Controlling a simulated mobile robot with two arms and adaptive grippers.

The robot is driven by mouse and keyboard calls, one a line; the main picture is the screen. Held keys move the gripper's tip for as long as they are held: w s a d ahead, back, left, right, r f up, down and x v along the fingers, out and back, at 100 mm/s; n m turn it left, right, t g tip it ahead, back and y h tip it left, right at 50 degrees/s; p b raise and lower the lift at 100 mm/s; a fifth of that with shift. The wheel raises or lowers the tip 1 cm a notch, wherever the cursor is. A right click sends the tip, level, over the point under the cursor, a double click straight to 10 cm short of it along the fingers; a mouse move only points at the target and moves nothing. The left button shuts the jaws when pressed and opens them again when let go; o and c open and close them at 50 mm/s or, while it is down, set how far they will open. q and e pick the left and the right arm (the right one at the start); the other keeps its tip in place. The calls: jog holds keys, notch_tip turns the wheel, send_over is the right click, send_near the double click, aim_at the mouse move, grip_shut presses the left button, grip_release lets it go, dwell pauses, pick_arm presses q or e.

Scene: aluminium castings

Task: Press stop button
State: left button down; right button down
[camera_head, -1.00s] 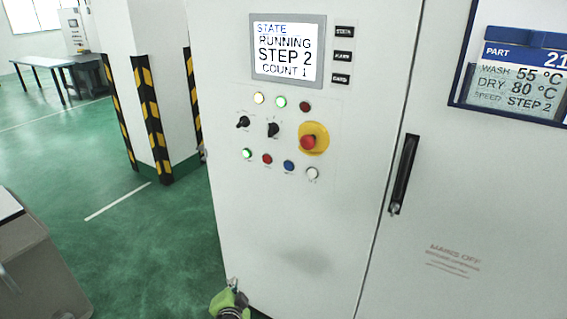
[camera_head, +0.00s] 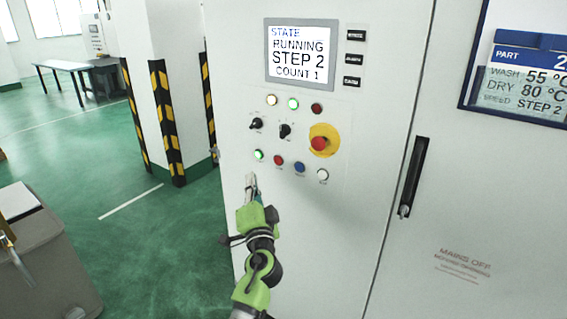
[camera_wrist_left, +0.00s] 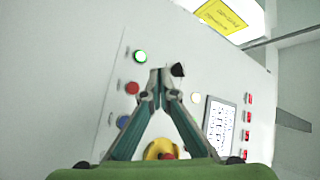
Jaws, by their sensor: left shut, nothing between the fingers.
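The control panel is on a white cabinet (camera_head: 300,225). Its lower row has a lit green button (camera_head: 258,155), a red button (camera_head: 279,160), a blue button (camera_head: 299,167) and a white button (camera_head: 322,175). Their labels are too small to read. A red mushroom button (camera_head: 319,143) on a yellow plate sits above right. My left gripper (camera_head: 251,179) is shut and empty, below and slightly left of the green button in the head view. In the left wrist view its closed tips (camera_wrist_left: 160,73) appear between the red button (camera_wrist_left: 132,88) and a black knob (camera_wrist_left: 178,69). Contact cannot be told.
The screen (camera_head: 301,53) reads RUNNING, STEP 2, COUNT 1. Two black rotary knobs and several lamps sit above the button row. A black door handle (camera_head: 414,176) is to the right. A striped pillar (camera_head: 170,130) stands left, beyond open green floor.

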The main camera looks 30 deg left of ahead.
aim_at(278, 160)
pick_arm(q)
jog(key=shift+w, duration=0.1)
jog(key=shift+w+d+b, duration=0.2)
jog(key=shift+w+b, duration=0.8)
jog(key=shift+w, duration=1.15)
jog(key=shift+w+d+b, duration=0.15)
jog(key=shift+w+b, duration=0.8)
jog(key=shift+w, duration=1.2)
jog(key=shift+f, duration=0.1)
jog(key=shift+w+b, duration=0.45)
jog(key=shift+b, duration=0.15)
